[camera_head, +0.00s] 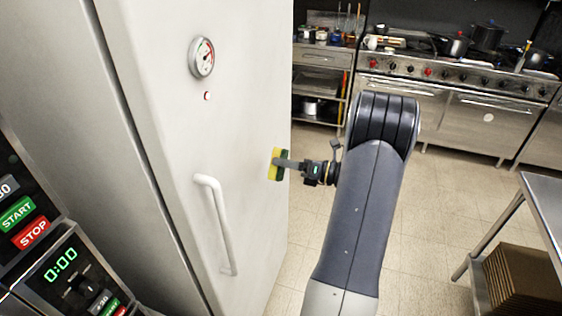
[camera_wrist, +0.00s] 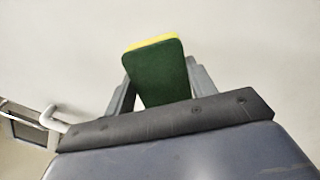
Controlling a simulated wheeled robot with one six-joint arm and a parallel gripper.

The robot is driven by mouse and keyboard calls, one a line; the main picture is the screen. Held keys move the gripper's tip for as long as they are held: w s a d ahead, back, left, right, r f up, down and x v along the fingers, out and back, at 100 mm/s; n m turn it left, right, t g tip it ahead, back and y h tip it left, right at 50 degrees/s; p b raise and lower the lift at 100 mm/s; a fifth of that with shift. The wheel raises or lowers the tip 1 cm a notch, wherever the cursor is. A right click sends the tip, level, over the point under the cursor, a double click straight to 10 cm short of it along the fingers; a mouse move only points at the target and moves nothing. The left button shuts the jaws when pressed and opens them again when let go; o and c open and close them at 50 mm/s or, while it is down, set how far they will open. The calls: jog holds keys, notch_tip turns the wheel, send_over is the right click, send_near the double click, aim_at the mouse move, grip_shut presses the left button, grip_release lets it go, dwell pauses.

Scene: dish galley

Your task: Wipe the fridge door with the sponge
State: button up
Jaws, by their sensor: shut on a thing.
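The tall white fridge door (camera_head: 240,135) fills the left-middle of the head view, with a white bar handle (camera_head: 215,225) at its lower part. The sponge (camera_head: 275,164), yellow with a dark green side, is at the door's right edge. My gripper (camera_head: 284,164) is shut on the sponge. In the wrist view the sponge (camera_wrist: 157,72) stands between the two grey fingers, green face toward the camera and yellow edge on top. The pale door surface (camera_wrist: 240,40) lies behind it. I cannot tell whether the sponge touches the door.
A round gauge (camera_head: 202,57) and a small red button (camera_head: 207,96) are on the upper door. A control panel (camera_head: 70,265) stands at the lower left. A stove (camera_head: 450,100) with pots is at the back. A metal table (camera_head: 545,200) stands at right. Tiled floor between is clear.

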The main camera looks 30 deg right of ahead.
jog(key=shift+p+v, duration=0.4)
jog(key=shift+v, duration=1.05)
